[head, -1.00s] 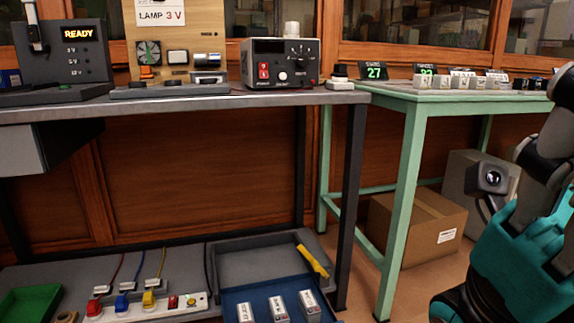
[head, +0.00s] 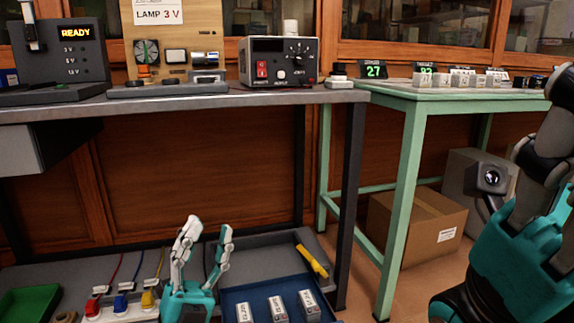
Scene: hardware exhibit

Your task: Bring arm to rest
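My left gripper (head: 206,229) stands up from the bottom edge, left of the middle. It has a teal body and two pale grey fingers. The fingers are spread apart with nothing between them, so it is open and empty. It appears in front of the low shelf, between the cable strip and the blue tray. My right arm (head: 525,235), teal and grey, fills the right edge. Its fingers do not show.
A grey bench (head: 210,103) bears a tester (head: 279,62) and a lamp board. A green table (head: 415,112) stands right of it, with a cardboard box (head: 415,225) beneath. Below are a blue tray (head: 240,295) with 3 labelled blocks, a yellow tool (head: 312,261) and a cable strip (head: 120,308).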

